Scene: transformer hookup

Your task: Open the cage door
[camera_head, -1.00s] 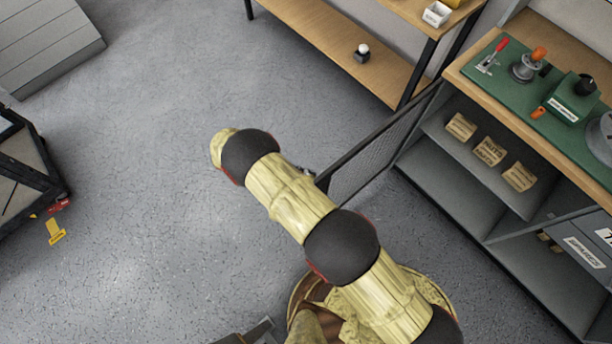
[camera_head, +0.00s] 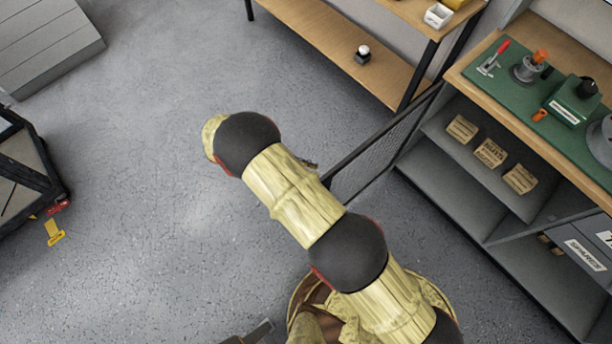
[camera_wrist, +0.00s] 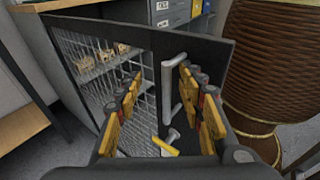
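The cage door is a dark-framed panel with wire mesh, in the head view (camera_head: 375,155) between the workbench and the shelf unit. In the wrist view its solid dark strip (camera_wrist: 150,60) carries a grey vertical bar handle (camera_wrist: 171,95). A latch with a yellow lever (camera_wrist: 165,146) sits below the handle. My gripper (camera_wrist: 160,78) is open, its yellow-padded fingers spread either side of the handle. I cannot tell whether either finger touches it. In the head view my arm hides most of the gripper.
A shelf unit (camera_head: 455,205) with small boxes stands right of the door, under a green board (camera_head: 530,85) with devices. A wooden workbench (camera_head: 335,45) is behind. A dark cart (camera_head: 30,165) stands at left. The floor between is clear.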

